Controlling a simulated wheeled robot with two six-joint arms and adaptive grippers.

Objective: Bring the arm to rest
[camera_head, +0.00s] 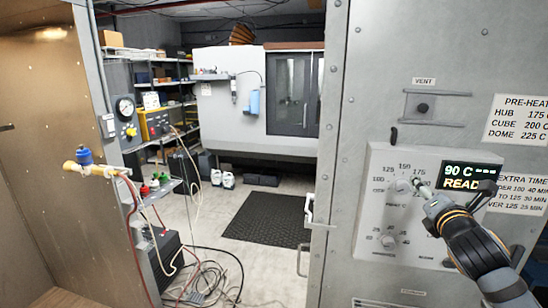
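My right arm comes in from the lower right. My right gripper (419,185) is at the control panel (377,231) on the grey cabinet, with its tips right beside the upper temperature dial (403,186). I cannot tell whether the tips touch the dial's knob, or whether they are open or shut. A display (463,176) right of the dial reads "90 C" and "READ", its right end covered by my gripper. A lower dial (389,240) sits below, clear of the gripper. My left gripper is not in view.
A vent slide (422,107) and a placard (520,118) are on the cabinet above the panel. A door handle (309,210) sticks out at the cabinet's left edge. Hoses and cables (205,280) lie on the floor at left. A dark mat (265,218) lies on open floor.

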